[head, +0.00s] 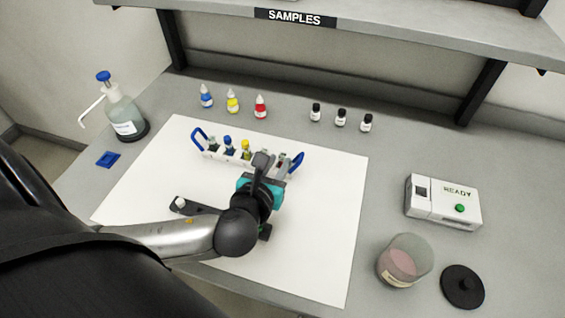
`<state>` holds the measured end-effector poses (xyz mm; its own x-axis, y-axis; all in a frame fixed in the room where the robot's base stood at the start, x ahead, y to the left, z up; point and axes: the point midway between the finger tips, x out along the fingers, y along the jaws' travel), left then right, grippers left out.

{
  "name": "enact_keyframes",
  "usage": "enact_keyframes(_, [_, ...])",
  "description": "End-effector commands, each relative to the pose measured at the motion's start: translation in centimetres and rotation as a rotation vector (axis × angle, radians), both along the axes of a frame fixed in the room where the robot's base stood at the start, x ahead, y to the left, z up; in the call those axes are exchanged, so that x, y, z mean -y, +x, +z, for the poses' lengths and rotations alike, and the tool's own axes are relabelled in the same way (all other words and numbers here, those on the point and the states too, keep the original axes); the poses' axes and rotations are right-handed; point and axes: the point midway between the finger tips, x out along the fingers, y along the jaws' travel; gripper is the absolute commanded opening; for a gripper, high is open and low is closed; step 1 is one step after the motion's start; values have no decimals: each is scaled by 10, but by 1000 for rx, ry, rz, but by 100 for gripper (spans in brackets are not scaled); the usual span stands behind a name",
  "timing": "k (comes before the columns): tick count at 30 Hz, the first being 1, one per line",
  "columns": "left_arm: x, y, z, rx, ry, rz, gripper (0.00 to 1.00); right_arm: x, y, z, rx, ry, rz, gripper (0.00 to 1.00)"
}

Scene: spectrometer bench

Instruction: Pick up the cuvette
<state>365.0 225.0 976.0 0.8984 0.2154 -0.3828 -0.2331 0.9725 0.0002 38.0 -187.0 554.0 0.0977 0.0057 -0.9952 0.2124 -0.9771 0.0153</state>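A white rack (222,156) with blue end handles stands on the white mat. It holds several small capped vessels, among them a blue-capped one (228,143) and a yellow-capped one (246,148). I cannot make out for sure which thing is the cuvette. My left gripper (263,161) is at the right part of the rack, seen from above and behind. Its own wrist hides its fingertips and that part of the rack, so whether it is open or holds something does not show. My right gripper is not in view.
A dark block (207,209) with a pale knob lies left of my wrist. Dropper bottles (232,103) and black-capped vials (341,118) stand behind the mat (325,220). A dispenser bottle (124,115) is left; a white device (443,203), jar (403,262) and black lid (462,287) are right.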

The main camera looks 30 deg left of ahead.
Motion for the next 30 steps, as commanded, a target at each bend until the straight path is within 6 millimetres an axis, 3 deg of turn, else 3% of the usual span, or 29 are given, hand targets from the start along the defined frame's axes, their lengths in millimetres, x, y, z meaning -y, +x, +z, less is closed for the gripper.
enact_keyframes(7, [-9,33,-15,2,0,2,28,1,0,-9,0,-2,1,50])
enact_keyframes(17, [-11,38,-17,1,-1,0,28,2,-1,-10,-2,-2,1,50])
enact_keyframes(24, [-11,38,-17,0,-1,1,0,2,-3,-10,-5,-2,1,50])
enact_keyframes(30, [-11,38,-17,0,0,1,0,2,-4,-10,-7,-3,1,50])
